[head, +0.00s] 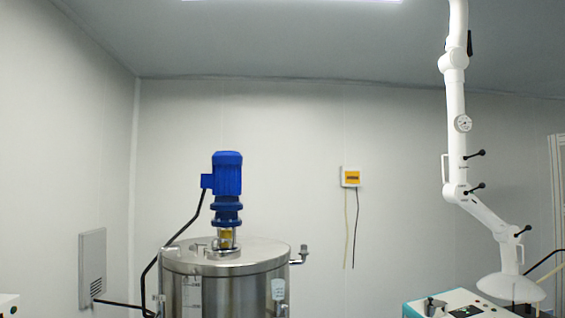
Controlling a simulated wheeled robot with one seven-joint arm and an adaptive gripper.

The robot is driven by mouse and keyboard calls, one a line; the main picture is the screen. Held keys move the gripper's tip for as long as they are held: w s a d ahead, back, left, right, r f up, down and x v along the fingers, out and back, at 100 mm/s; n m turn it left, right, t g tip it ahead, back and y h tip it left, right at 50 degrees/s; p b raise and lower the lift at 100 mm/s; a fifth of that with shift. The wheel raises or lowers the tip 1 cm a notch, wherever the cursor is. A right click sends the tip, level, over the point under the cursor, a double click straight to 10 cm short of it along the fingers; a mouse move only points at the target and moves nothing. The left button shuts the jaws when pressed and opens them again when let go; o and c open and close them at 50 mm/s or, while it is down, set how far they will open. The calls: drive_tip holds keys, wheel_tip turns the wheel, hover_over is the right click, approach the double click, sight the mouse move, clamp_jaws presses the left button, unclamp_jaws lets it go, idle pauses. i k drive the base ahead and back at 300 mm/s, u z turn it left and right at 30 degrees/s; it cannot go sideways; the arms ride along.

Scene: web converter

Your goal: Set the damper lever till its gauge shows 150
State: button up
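A white jointed extraction arm (455,90) hangs from the ceiling at the right and ends in a wide white hood (510,288). A small round dial gauge (463,123) sits on its upright tube; its reading is too small to make out. A black lever (470,43) points down along the tube's right side near the top. Black knobbed handles stick out to the right at the lower joints, one below the gauge (476,154). I cannot tell for certain which is the damper lever. My gripper is not in view.
A steel tank (215,290) with a blue motor (227,175) stands left of centre. A yellow-fronted box (351,177) with hanging cables is on the back wall. The space between tank and extraction arm looks open.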

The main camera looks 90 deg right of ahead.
sight(481, 152)
drive_tip(key=z, duration=4.05)
drive_tip(key=i, duration=2.7)
drive_tip(key=u, duration=0.15)
